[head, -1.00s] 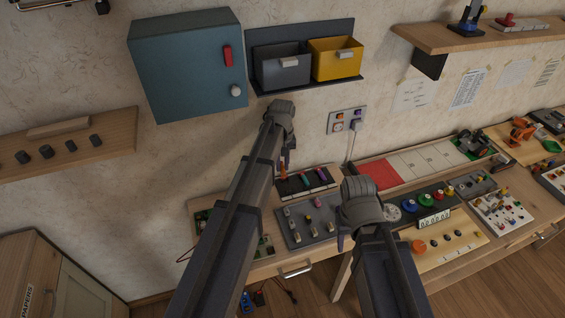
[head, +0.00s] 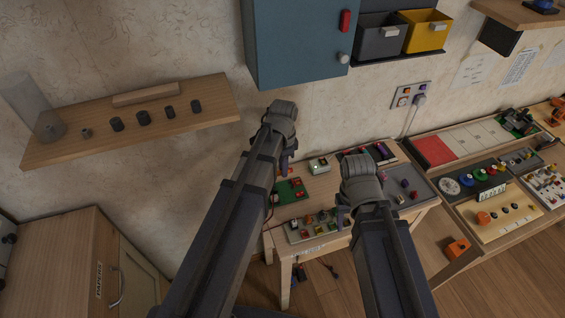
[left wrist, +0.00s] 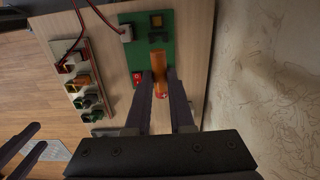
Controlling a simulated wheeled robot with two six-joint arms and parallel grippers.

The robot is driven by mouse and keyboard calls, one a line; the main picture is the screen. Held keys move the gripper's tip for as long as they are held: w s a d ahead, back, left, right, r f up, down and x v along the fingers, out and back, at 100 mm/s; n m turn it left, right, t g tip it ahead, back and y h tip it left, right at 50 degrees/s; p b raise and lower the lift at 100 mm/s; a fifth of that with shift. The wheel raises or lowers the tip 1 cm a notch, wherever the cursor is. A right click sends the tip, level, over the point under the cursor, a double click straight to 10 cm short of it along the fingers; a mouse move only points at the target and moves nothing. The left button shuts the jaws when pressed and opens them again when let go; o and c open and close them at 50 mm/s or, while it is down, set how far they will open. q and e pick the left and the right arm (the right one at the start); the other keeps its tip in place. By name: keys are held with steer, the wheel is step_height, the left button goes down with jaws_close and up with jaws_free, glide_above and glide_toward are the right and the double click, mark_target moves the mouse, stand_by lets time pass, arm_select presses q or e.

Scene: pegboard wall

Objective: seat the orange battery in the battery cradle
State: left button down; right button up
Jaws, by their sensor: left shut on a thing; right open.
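My left gripper (left wrist: 160,85) is shut on the orange battery (left wrist: 160,68), a small cylinder with a red end near the fingers. In the head view the left gripper (head: 288,166) hangs above the worktable by a green circuit board (head: 287,190). In the left wrist view the board (left wrist: 134,52) lies beyond and under the battery, with a red switch, a yellow-and-dark square part and a small dark part. I cannot tell which part is the battery cradle; the battery and fingers cover some of the board. My right gripper (head: 343,218) is open over the table, its fingertips partly hidden.
A tray of coloured parts (head: 313,226) lies in front of the board, and red wires (left wrist: 80,18) run to it. A small pale box (head: 319,165) stands behind. A grey panel (head: 415,187) is to the right. A wall shelf (head: 130,122) and blue cabinet (head: 296,42) are above.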

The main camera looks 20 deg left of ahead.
arm_select(q)
steer(key=shift+f, duration=0.1)
steer(key=b, duration=0.6)
glide_above(283, 187)
step_height(283, 187, down, 5)
steer(key=shift+f, duration=0.15)
steer(key=shift+f+b, duration=0.7)
steer(key=shift+f, duration=0.25)
stand_by(1.0)
steer(key=c, duration=0.7)
jaws_free()
steer(key=shift+r, duration=0.1)
steer(key=shift+r+p, duration=2.5)
steer(key=shift+p, duration=0.1)
